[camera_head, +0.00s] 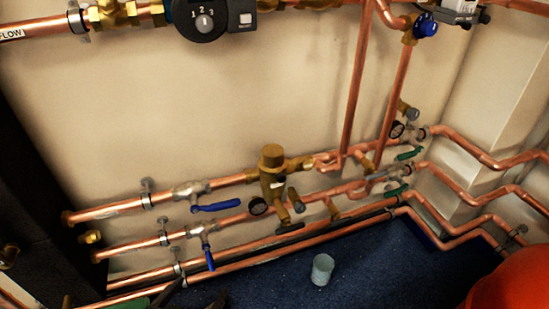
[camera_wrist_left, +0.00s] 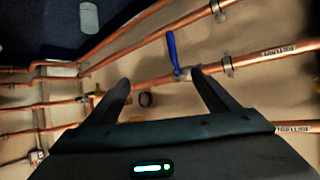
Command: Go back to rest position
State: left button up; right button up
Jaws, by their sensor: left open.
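My left gripper (camera_head: 194,295) shows only as dark fingertips at the bottom edge of the head view, in front of the lowest copper pipes. In the left wrist view, its two black fingers (camera_wrist_left: 160,80) are spread apart with nothing held between them. A valve with a blue lever (camera_wrist_left: 173,52) appears beyond the fingertips, near the right finger; I see no clear contact. In the head view, two blue-handled valves (camera_head: 215,207) sit on the pipes above the gripper. My right gripper is in neither view.
Copper pipes (camera_head: 125,208) run along the beige wall, with a brass valve body (camera_head: 272,172) at the middle. A pump (camera_head: 200,18) hangs above. A pale cup (camera_head: 322,269) stands on the blue floor (camera_head: 370,265). A red-orange rounded object (camera_head: 515,285) fills the lower right corner.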

pick_arm(q)
jog(key=s+a+f+g+y+p, duration=0.1)
jog(key=s+a+f+g, duration=0.25)
jog(key=s+f, duration=0.35)
jog(key=s+a+f+g+y, duration=0.1)
jog(key=s+a+f+g, duration=0.1)
jog(key=s+f+g, duration=0.45)
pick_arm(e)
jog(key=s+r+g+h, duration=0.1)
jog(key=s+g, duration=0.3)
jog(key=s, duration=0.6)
pick_arm(q)
jog(key=d+t+p, duration=0.1)
jog(key=p, duration=0.9)
jog(key=d+t+p, duration=0.1)
jog(key=p, duration=1)
jog(key=d+t+h+p, duration=0.1)
jog(key=d+p, duration=0.1)
jog(key=p, duration=0.8)
jog(key=shift+s+r+t, duration=0.1)
jog(key=shift+r+t, duration=0.15)
jog(key=shift+t, duration=0.05)
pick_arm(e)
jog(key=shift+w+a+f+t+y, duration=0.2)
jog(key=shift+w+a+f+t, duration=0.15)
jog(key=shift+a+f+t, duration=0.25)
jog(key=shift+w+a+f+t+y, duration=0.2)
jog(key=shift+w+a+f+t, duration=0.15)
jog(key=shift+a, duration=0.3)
